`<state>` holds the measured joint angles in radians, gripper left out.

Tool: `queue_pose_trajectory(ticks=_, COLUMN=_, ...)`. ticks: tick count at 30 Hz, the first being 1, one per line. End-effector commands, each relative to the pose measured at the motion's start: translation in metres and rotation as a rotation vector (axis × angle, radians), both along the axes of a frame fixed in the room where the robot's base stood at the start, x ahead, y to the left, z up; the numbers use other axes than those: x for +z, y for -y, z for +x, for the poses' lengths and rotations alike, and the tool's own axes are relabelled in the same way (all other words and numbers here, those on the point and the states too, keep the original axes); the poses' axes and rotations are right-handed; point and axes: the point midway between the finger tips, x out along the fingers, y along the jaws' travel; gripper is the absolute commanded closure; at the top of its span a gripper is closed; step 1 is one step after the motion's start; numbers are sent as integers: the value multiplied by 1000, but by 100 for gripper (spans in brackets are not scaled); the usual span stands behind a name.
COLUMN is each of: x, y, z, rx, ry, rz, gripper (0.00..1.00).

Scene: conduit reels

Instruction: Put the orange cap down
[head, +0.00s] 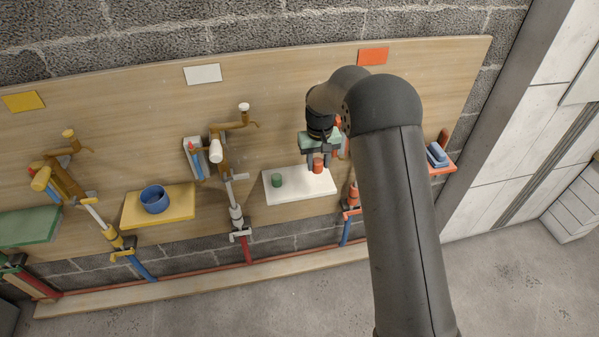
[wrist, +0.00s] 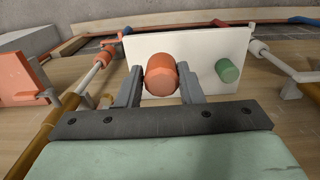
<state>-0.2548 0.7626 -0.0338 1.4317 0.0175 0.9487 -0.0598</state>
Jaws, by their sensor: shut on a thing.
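The orange cap (wrist: 161,75) is between the two fingers of my gripper (wrist: 160,88) in the wrist view, and my gripper is shut on it. In the head view the orange cap (head: 318,163) shows at the fingertips, over the right part of a white shelf (head: 305,192). I cannot tell whether the cap touches the shelf. A green cap (head: 277,181) stands on the left part of the same shelf; it also shows in the wrist view (wrist: 228,70). My arm hides part of the board to the right.
A yellow shelf (head: 180,218) with a blue bowl (head: 154,200) is to the left. A red shelf (head: 443,169) with blue blocks (head: 437,155) is to the right. Pipes with valves (head: 218,150) stand out from the wooden board. The white shelf's middle is clear.

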Motion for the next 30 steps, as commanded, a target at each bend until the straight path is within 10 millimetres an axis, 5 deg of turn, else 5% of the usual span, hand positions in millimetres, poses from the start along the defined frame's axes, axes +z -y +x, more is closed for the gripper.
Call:
queue_pose_trajectory(ticks=3, x=-13, y=-24, z=19, rx=3, ry=-1, rz=-1, gripper=100)
queue_pose_trajectory(ticks=11, x=-57, y=-48, z=41, rx=0, ry=0, rz=-1, gripper=100)
queue_pose_trajectory(ticks=24, x=-97, y=-57, z=47, rx=-1, ry=-2, rz=-2, gripper=100)
queue_pose_trajectory(ticks=30, x=-101, y=-57, z=48, rx=-1, ry=2, rz=1, gripper=100)
